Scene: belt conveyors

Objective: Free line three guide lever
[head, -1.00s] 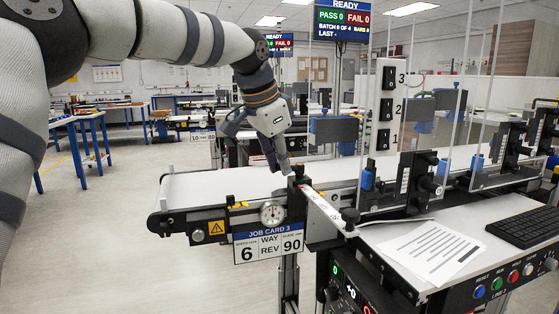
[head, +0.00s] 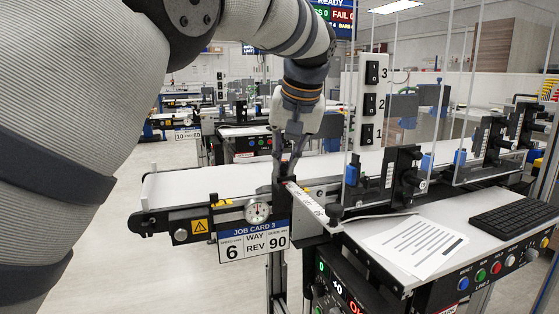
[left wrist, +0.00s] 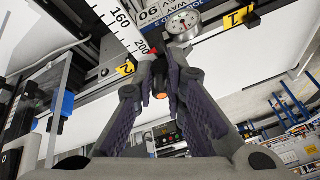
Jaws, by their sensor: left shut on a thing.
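The job card 3 plate (head: 253,242), reading 6, WAY REV and 90, hangs on the front of the near conveyor (head: 185,186). A black guide lever (head: 280,188) stands at the belt's front edge, at the end of a white scale bar (head: 308,203). My left gripper (head: 285,172) points down and is shut on the lever's top. In the left wrist view, the fingertips (left wrist: 160,72) close around a dark knob with an orange end (left wrist: 160,94). The scale (left wrist: 118,20) shows 160 and 200 there. The fingers hide much of the lever. My right gripper is not in view.
A round dial gauge (head: 257,211) sits left of the lever. Clear upright panels and black brackets (head: 400,178) stand to the right. A switch post (head: 371,103) numbered 1 to 3 rises behind. Papers (head: 415,243) and a keyboard (head: 515,217) lie on the right console.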

